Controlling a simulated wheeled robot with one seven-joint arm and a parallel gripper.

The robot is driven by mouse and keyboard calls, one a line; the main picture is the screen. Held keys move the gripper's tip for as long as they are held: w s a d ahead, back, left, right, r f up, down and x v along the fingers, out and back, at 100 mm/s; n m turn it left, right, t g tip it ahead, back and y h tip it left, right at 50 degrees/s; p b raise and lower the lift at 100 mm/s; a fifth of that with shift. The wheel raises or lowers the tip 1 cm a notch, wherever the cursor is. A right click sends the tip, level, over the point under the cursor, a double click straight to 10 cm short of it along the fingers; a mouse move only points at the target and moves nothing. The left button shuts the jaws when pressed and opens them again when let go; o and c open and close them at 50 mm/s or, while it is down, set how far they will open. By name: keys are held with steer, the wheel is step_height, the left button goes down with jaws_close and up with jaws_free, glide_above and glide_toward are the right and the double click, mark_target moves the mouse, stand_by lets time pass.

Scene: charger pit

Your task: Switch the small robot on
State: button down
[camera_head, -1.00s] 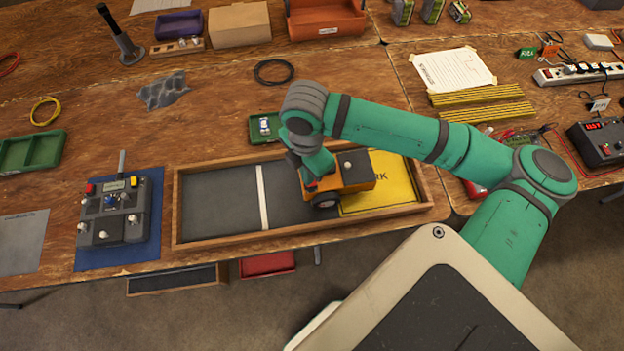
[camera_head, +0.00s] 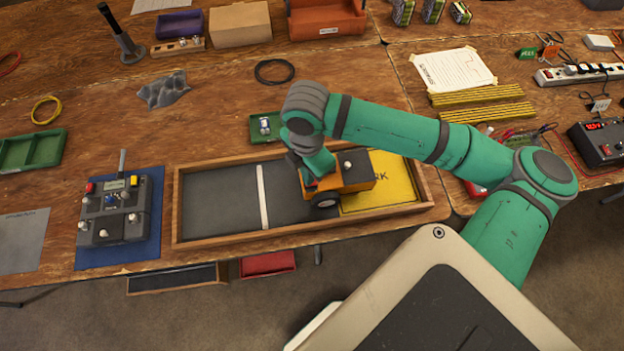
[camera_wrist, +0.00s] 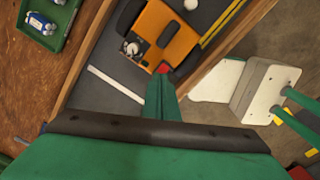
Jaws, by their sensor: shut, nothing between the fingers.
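The small robot (camera_head: 345,178) is an orange box with dark wheels and a pale knob on top. It stands in the wooden-rimmed tray (camera_head: 212,239), partly over the yellow park area (camera_head: 400,187). The wrist view also shows the small robot (camera_wrist: 170,35), with a round light-and-dark part on its top and a small red part at its near corner. My gripper (camera_wrist: 162,80) is shut and empty, its tips right at that red part. I cannot tell whether they touch it. In the head view my wrist hides part of the small robot's left end.
A grey control box (camera_head: 112,212) with knobs and a lever stands on a blue mat left of the tray. A green tray (camera_head: 262,126) with small parts lies just behind the wooden tray. The dark floor left of the white line is clear.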

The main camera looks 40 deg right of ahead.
steer(key=shift+f, duration=0.6)
stand_by(0.4)
step_height(320, 180, up, 7)
stand_by(1.0)
steer(key=shift+w, duration=0.15)
